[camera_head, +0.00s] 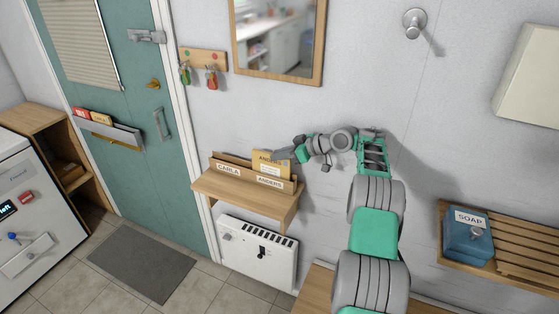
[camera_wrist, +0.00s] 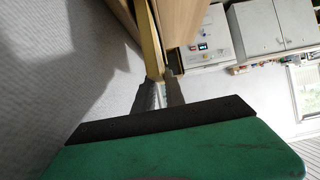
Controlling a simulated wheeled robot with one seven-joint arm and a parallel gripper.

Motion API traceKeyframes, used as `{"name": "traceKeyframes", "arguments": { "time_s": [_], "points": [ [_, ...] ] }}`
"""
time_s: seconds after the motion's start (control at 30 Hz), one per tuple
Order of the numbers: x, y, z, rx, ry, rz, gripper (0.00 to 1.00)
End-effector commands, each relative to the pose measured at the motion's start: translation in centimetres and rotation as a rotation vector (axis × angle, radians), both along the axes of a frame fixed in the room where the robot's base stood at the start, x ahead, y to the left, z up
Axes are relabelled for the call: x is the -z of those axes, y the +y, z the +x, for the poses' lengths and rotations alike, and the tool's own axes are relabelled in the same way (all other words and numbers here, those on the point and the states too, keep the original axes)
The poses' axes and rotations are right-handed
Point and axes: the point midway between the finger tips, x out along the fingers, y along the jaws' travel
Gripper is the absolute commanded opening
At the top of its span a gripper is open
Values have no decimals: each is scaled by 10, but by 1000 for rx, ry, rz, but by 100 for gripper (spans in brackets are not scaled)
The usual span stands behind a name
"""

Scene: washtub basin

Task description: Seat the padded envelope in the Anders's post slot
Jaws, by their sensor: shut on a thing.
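The padded envelope (camera_head: 268,161) is yellow and marked with the name Anders. It stands upright in the right part of the wooden post rack, behind the label ANDERS (camera_head: 270,182); its lower part is hidden by the rack front. My gripper (camera_head: 292,155) reaches in from the right and is shut on the envelope's right edge. In the wrist view the envelope (camera_wrist: 150,40) shows edge-on between the fingers, beside the wooden rack (camera_wrist: 185,25). I cannot tell whether the envelope touches the slot floor.
The left slot bears the label CARLA (camera_head: 228,169). The rack stands on a wooden wall shelf (camera_head: 238,192) above a white heater (camera_head: 258,252). A key board (camera_head: 203,61) and a mirror (camera_head: 278,40) hang above. A slatted shelf (camera_head: 510,257) with a soap box (camera_head: 468,237) is at the right.

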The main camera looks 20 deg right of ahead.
Motion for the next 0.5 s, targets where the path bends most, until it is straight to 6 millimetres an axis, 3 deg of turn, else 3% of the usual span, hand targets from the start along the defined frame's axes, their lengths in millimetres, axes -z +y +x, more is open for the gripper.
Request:
{"name": "traceKeyframes", "arguments": {
  "time_s": [0.17,0.5],
  "points": [
    [28,1,0,-1,3,1,0],
    [35,0,0,0,0,0,0]
  ]
}}
